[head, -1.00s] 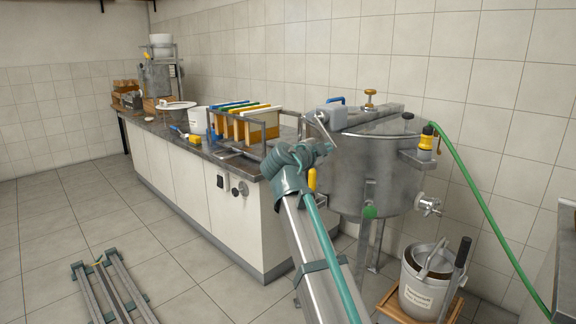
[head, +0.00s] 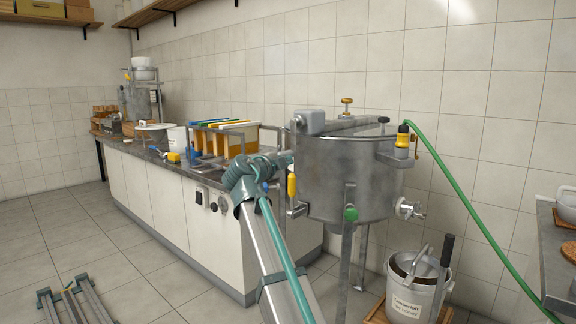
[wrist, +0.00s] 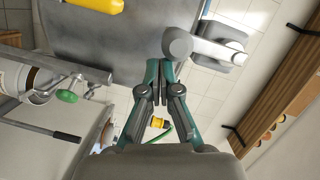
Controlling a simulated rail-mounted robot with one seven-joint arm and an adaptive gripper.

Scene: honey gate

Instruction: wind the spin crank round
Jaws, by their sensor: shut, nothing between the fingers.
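The spin crank shows in the wrist view as a pale arm with a grey round end (wrist: 177,42), beside the grey gear housing. That housing (head: 310,122) sits on the rim of the steel drum (head: 345,180). In the head view the crank is hard to make out behind my gripper. My gripper (head: 286,160) is at the drum's left side; in the wrist view its closed, empty fingertips (wrist: 160,68) are just below the crank's round end. I cannot tell whether they touch it. A yellow grip (head: 292,186) hangs lower beside the drum.
A counter (head: 165,195) with frames in a rack (head: 235,138) stands to the left. A white bucket (head: 412,290) stands below the drum at right. A green hose (head: 465,205) runs down the right wall.

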